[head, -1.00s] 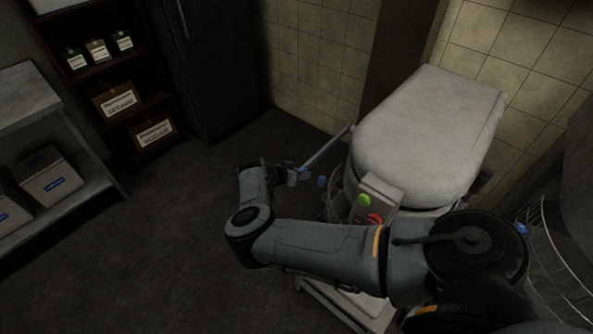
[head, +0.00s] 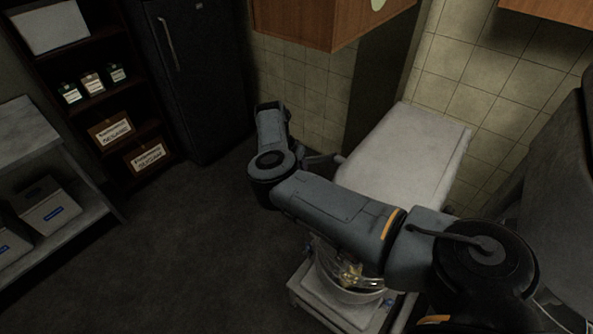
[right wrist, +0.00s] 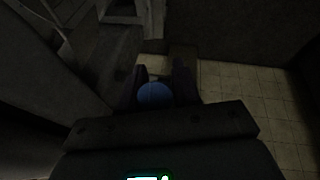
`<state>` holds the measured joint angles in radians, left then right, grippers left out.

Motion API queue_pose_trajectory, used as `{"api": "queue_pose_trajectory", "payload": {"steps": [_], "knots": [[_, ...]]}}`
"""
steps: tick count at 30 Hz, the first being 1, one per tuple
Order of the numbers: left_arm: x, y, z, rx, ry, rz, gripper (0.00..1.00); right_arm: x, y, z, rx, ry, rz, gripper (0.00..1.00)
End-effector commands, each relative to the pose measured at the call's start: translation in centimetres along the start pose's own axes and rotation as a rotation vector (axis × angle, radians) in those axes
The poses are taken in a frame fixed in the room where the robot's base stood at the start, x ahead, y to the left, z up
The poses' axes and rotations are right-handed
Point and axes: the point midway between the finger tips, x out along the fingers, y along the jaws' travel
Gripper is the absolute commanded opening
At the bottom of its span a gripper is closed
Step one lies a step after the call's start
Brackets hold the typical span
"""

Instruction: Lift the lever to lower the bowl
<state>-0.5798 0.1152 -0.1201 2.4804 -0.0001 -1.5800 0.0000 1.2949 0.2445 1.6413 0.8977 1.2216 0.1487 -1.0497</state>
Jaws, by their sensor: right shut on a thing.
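The mixer has a pale head (head: 405,150), with a bowl (head: 348,285) low on its base below my right forearm. The bowl is partly hidden by my arm. My right gripper (head: 314,160) is beside the left side of the mixer head, largely hidden by my own arm. It is shut on the lever, whose blue knob (right wrist: 155,95) shows between the two fingers in the right wrist view. Only a short pale bit of the lever (head: 339,158) shows in the head view. My left gripper is not in view.
A wooden wall cabinet (head: 320,22) hangs above and behind the mixer. A dark fridge (head: 200,75) and a shelf with labelled boxes (head: 112,130) stand at the back left. Grey boxes (head: 48,208) sit on a rack at far left. The floor (head: 190,260) is clear.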

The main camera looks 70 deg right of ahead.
Motion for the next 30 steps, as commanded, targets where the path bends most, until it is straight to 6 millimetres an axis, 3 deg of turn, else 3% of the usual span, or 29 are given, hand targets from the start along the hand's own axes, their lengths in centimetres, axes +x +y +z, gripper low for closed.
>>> {"api": "queue_pose_trajectory", "payload": {"steps": [16,17,20,30], "knots": [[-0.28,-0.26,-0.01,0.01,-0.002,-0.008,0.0,-0.58,0.33,-0.88,-0.003,-0.023,-0.004,0.0],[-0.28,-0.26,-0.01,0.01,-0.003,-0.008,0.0,-0.59,0.33,-0.9,-0.003,-0.023,-0.004,0.35],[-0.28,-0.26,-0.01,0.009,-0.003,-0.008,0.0,-0.56,0.32,-0.87,-0.002,-0.023,-0.004,0.5],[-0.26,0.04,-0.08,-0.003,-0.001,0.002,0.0,-0.59,0.21,-0.72,-0.004,-0.023,-0.005,0.52]]}}
